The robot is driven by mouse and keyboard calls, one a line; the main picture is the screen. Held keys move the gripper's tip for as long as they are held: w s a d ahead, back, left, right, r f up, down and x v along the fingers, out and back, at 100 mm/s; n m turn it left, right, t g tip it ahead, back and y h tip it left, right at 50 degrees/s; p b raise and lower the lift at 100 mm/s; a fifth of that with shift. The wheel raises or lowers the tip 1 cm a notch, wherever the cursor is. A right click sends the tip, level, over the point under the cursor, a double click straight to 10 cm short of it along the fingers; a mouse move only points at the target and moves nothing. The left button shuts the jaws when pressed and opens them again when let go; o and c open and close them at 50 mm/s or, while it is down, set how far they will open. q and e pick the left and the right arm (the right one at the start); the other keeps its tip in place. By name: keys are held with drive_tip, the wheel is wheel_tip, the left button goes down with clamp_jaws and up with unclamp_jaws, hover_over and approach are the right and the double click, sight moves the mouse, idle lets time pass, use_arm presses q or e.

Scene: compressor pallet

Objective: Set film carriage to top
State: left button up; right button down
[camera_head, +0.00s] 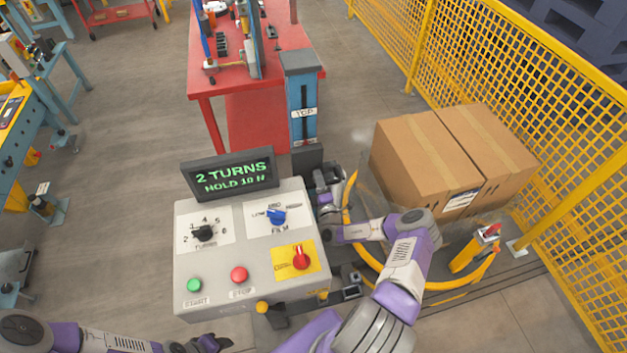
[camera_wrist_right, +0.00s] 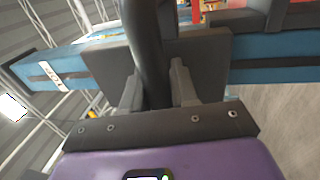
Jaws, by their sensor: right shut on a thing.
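The blue mast (camera_head: 303,95) with a dark slot and a white "TOP" label (camera_head: 304,113) stands behind the control box. The dark film carriage (camera_head: 307,158) sits low on the mast, well below the label. My right gripper (camera_head: 327,182) is beside the carriage. In the right wrist view its fingers (camera_wrist_right: 153,88) are shut on a dark upright bar, the carriage handle (camera_wrist_right: 150,45), with the carriage plate (camera_wrist_right: 197,62) and mast (camera_wrist_right: 75,64) behind. My left gripper (camera_head: 208,345) is at the bottom edge, partly cut off; its jaws are unclear.
The control box (camera_head: 185,260) has dials, buttons and a red switch (camera_head: 300,258). Its display (camera_head: 230,175) reads "2 TURNS HOLD 10 N". A red table (camera_head: 275,80) is behind.

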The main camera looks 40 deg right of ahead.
wheel_tip(320, 180, up, 9)
drive_tip(key=p, duration=0.6)
drive_tip(key=c, duration=1.2)
unclamp_jaws()
drive_tip(key=shift+c, duration=0.2)
drive_tip(key=shift+s+f, duration=0.1)
approach(316, 154)
drive_tip(key=shift+s+a, duration=0.3)
drive_tip(key=shift+s, duration=0.2)
